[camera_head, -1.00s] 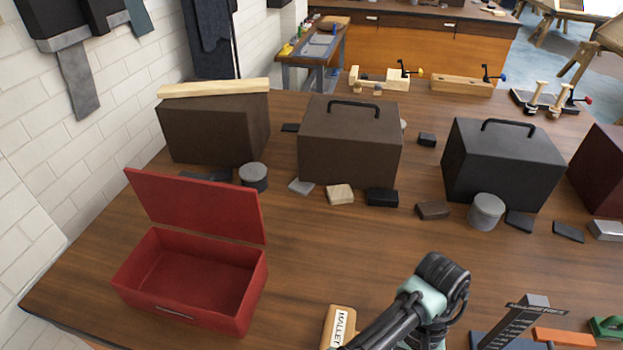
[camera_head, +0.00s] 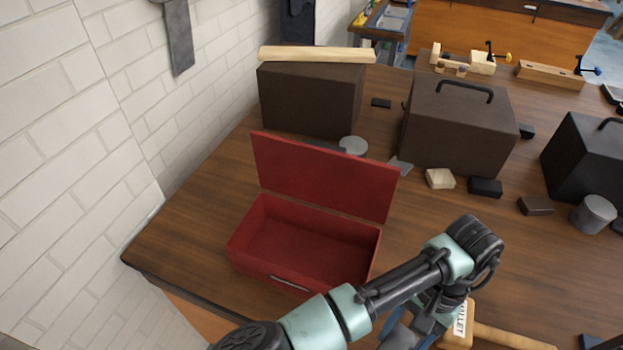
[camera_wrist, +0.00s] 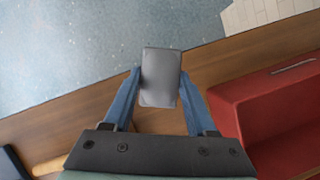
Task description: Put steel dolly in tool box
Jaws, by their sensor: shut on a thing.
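The red tool box (camera_head: 375,262) stands open and empty on the left part of the bench, its lid raised at the back. Its wall and front handle also show at the right of the wrist view (camera_wrist: 226,104). My gripper (camera_wrist: 160,85) is shut on a grey, flat steel dolly (camera_wrist: 160,78), held between two blue fingers. In the head view my gripper (camera_head: 405,330) is low in the picture, right of the tool box and partly hidden by my arm. The dolly is outside the box, near the bench's front edge in the wrist view.
A mallet (camera_head: 460,325) lies right of my gripper. Behind the tool box stand a brown box (camera_head: 310,98) with a wooden strip on top and a brown handled case (camera_head: 455,125). Small blocks (camera_head: 440,178) lie before the case. A brick wall (camera_head: 110,120) bounds the left.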

